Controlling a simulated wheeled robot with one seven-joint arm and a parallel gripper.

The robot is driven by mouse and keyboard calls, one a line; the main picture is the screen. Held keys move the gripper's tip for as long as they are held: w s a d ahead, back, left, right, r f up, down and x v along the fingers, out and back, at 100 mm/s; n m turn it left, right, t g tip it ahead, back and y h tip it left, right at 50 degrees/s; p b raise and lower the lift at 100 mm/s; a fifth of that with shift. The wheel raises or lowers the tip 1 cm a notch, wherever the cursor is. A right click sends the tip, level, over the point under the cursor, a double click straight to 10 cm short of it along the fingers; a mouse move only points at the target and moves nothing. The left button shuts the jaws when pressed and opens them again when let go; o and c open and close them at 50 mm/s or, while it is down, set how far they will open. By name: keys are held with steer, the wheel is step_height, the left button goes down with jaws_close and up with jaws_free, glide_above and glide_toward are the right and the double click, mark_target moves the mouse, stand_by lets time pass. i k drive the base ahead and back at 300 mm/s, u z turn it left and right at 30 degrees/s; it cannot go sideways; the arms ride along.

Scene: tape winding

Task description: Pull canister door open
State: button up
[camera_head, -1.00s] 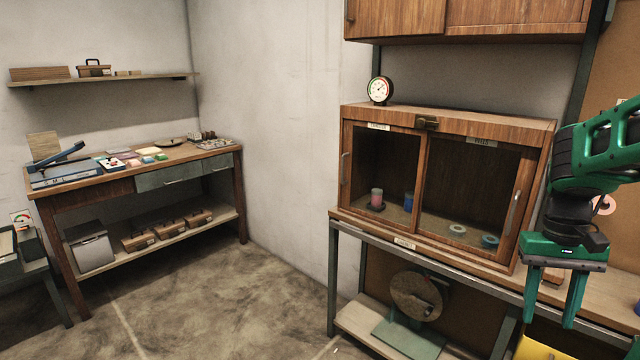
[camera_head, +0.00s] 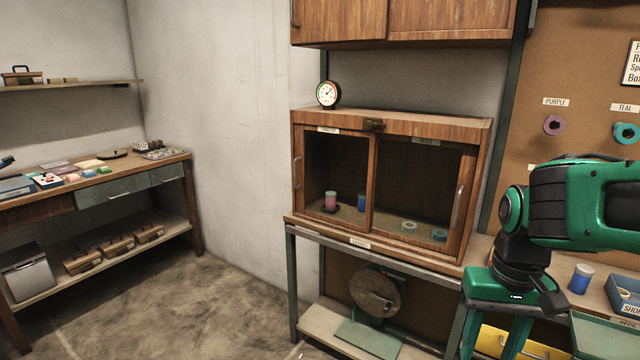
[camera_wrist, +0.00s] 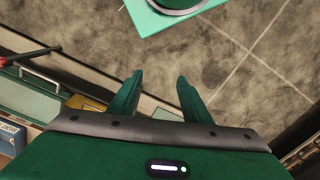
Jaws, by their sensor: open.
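The wooden cabinet (camera_head: 440,128) on the bench has two framed see-through doors with small labels above them. The left door (camera_head: 372,185) appears to be the canister door; its label is too small to read surely. A metal handle (camera_head: 297,172) is on its left edge. Behind it stand a pink canister (camera_head: 331,201) and a blue canister (camera_head: 362,201). Both doors look shut. My gripper (camera_head: 492,345) is open and empty, low and to the right of the cabinet, far from the handle. In the wrist view, the open fingers (camera_wrist: 158,85) point over the floor.
The right door has its own handle (camera_head: 457,206), with rolls (camera_head: 409,228) behind it. A dial gauge (camera_head: 328,94) stands on top of the cabinet. A blue canister (camera_head: 580,279) and a blue box (camera_head: 625,295) stand on the bench at right. Floor left of the cabinet is free.

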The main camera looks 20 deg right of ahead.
mark_target(299, 129)
steer(key=u, duration=0.1)
steer(key=k, duration=0.5)
steer(key=z, duration=0.45)
steer(key=i, duration=1.75)
steer(key=u, duration=0.4)
